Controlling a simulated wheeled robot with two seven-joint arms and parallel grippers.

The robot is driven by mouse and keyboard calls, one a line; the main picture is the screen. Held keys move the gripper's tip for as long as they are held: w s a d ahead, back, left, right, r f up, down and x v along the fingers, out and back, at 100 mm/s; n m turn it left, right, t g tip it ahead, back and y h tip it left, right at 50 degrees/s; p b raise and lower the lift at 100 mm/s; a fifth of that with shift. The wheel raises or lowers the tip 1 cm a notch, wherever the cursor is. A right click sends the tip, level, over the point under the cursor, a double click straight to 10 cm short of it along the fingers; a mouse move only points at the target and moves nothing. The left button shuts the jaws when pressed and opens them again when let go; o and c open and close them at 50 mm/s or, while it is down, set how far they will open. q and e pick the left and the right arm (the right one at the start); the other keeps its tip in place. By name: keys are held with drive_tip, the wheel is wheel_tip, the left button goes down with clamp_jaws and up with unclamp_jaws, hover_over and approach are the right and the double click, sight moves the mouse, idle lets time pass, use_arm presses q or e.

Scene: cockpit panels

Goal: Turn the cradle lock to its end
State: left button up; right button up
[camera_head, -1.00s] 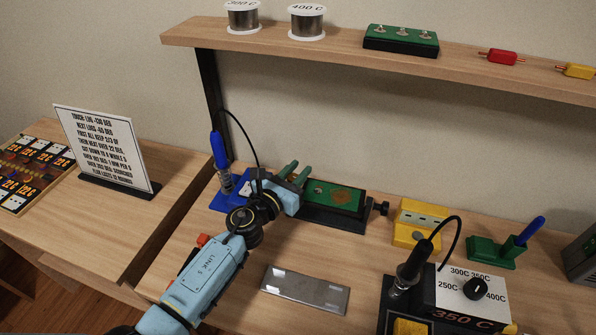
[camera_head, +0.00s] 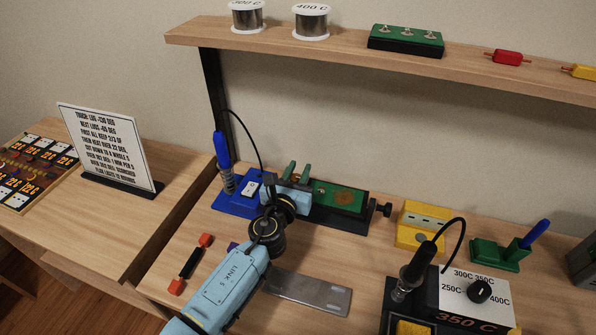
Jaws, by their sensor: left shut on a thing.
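The cradle (camera_head: 336,217) is a black holder on the bench with a green circuit board (camera_head: 340,196) lying in it. How far the lock is turned cannot be read. A black knob (camera_head: 384,210) sticks out at the cradle's right end, clear of the gripper. My right gripper is not in view.
A blue iron stand (camera_head: 238,202) is close left of the gripper. A red-and-black tool (camera_head: 190,263) and a metal plate (camera_head: 318,294) lie in front. A yellow block (camera_head: 420,235) and a soldering station (camera_head: 470,300) stand right. A shelf (camera_head: 340,52) runs above.

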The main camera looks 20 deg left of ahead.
use_arm(q)
drive_tip(key=o, duration=1)
drive_tip(key=shift+s, duration=0.1)
drive_tip(key=s, duration=1.3)
drive_tip(key=shift+a, duration=0.25)
drive_tip(key=shift+s, duration=0.1)
